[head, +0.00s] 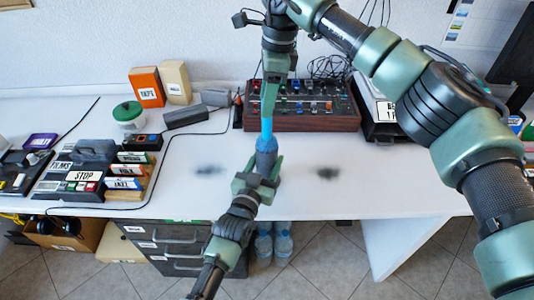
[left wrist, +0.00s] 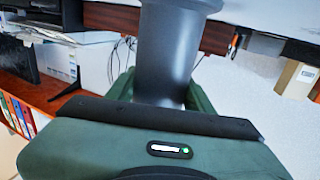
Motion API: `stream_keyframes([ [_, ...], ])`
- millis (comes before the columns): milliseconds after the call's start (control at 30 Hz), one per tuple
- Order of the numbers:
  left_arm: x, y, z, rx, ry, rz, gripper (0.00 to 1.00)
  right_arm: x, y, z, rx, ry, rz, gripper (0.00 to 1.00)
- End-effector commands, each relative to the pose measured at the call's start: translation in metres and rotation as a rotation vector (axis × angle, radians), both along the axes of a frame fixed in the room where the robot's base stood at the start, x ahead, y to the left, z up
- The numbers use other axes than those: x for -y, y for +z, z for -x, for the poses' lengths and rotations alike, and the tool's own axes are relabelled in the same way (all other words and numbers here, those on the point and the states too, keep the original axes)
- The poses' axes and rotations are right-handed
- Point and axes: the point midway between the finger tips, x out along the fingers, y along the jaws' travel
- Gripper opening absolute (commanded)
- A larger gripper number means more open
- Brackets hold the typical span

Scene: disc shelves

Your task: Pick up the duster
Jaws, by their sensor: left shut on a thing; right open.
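My left gripper (head: 264,165) comes up from below and is shut on the grey handle. The handle fills the space between the green fingers in the left wrist view (left wrist: 172,55). My right gripper (head: 269,105) points down from above, open, with its fingers by the top of the blue part. I cannot tell whether they touch it.
The white desk (head: 360,195) has two dark smudges (head: 328,173). Behind is the control panel (head: 340,122) with knobs. Drawers (head: 180,245) and bottles (head: 282,242) are below.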

Motion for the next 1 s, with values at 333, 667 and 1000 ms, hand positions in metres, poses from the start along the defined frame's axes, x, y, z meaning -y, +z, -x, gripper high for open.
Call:
stream_keyframes([
  [333,0.0,-0.001,0.0,-0.002,0.0,-0.001,0.1,-0.001,-0.039,0.008,-0.003,0.0,-0.001,0.48],
  [667,0.0,-0.001,0.0,-0.002,0.0,-0.001,0.1,-0.005,-0.058,0.007,0.001,-0.001,-0.001,0.48],
  [1000,0.0,-0.001,0.0,-0.002,0.0,-0.001,0.1,-0.005,-0.058,0.007,0.0,-0.001,0.0,0.0],
])
